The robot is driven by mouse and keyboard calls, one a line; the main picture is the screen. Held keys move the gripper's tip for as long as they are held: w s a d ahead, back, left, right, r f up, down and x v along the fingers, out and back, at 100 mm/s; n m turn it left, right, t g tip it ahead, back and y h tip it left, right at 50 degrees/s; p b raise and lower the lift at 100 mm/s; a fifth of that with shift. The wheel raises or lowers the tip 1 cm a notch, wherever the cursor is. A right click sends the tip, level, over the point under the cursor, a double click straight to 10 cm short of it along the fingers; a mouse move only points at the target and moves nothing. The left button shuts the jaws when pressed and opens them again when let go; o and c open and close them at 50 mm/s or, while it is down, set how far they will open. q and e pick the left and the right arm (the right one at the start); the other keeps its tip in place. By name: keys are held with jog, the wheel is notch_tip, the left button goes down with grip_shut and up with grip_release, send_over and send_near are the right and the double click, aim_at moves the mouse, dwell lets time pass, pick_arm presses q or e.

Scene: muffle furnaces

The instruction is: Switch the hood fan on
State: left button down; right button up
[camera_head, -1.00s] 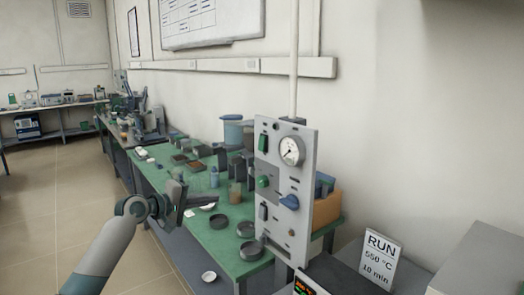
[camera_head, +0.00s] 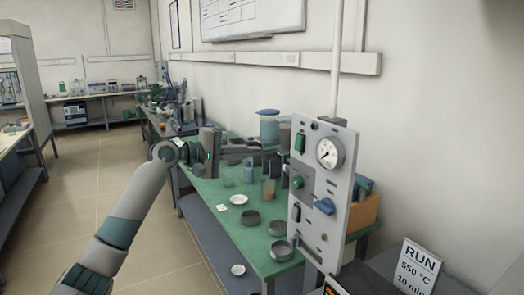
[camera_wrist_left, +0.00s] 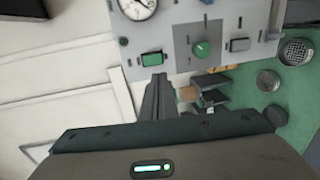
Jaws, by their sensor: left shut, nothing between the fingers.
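A grey upright control panel (camera_head: 335,190) stands at the right of the green bench in the head view. The panel's labels are too small to read. My left gripper (camera_head: 284,143) is shut and empty, its fingers pointing at the panel near the green rocker. In the left wrist view the fingertips (camera_wrist_left: 156,77) are just below the green rocker (camera_wrist_left: 151,58); I cannot tell whether they touch. My right gripper is out of view.
The green bench (camera_head: 220,222) holds dark round dishes (camera_head: 281,250), a white dish (camera_head: 238,199) and several jars. A RUN sign (camera_head: 416,268) stands at the lower right. A pipe (camera_head: 337,70) rises behind the panel. The floor at left is open.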

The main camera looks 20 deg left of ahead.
pick_arm(q)
jog(key=p, duration=0.5)
send_near(297, 149)
jog(key=x, duration=0.4)
jog(key=shift+w+d+r, duration=0.1)
jog(key=shift+w, duration=0.25)
jog(key=shift+p+x, duration=0.35)
jog(key=shift+x, duration=0.55)
jog(key=shift+f, duration=0.25)
jog(key=shift+w+b, duration=0.15)
jog(key=shift+b, duration=0.75)
jog(key=shift+d, duration=0.1)
jog(key=shift+f, duration=0.1)
